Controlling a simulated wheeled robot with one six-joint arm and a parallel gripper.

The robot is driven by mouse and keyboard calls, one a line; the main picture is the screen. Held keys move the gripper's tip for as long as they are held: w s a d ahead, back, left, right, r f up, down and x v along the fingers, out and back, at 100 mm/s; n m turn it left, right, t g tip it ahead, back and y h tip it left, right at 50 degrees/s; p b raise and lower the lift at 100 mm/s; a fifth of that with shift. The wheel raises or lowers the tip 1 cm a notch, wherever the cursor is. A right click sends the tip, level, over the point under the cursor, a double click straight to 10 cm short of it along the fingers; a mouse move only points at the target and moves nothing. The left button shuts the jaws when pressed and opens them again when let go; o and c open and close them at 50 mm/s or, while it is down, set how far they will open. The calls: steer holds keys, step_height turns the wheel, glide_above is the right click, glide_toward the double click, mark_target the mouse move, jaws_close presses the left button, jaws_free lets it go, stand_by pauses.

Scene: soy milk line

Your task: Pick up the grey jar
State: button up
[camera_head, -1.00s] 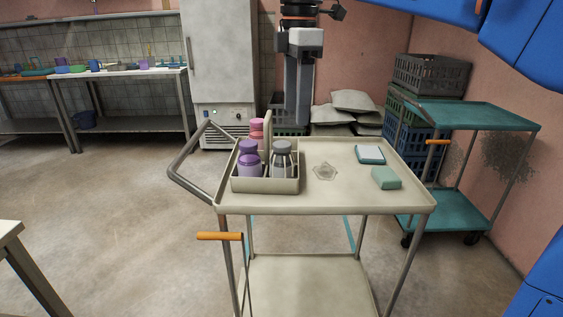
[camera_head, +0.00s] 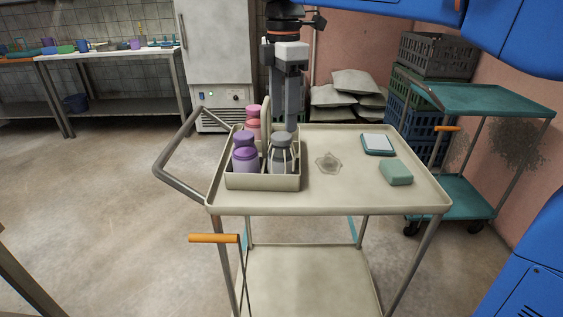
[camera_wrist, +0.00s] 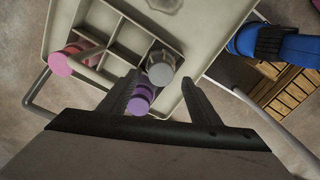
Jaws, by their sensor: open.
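The grey jar (camera_head: 281,158) stands upright in the right front part of a beige divided carrier (camera_head: 262,183) on the cart. It has a dark grey lid and a lighter body. My gripper (camera_head: 285,122) hangs pointing down above and just behind it, with nothing held. In the wrist view the grey jar (camera_wrist: 160,66) shows from above, just beyond and between the spread fingertips of my gripper (camera_wrist: 160,78). The carrier (camera_wrist: 118,28) also shows there. The fingers do not visibly touch the jar.
The carrier's upright handle is close by. On the cart top (camera_head: 335,193) are a small clear item (camera_head: 328,162), a pad (camera_head: 378,144) and a green block (camera_head: 396,172).

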mark_target(282, 135)
step_height(282, 135, down, 4)
steer(key=shift+r, duration=0.1)
steer(key=shift+s+a+f, duration=0.1)
steer(key=shift+s+f, duration=0.05)
steer(key=shift+f, duration=1.2)
steer(key=shift+s+a+f, duration=0.1)
steer(key=shift+f, duration=1.25)
steer(key=c, duration=1.1)
steer(key=shift+o, duration=0.2)
steer(key=shift+r, duration=0.1)
step_height(282, 135, up, 18)
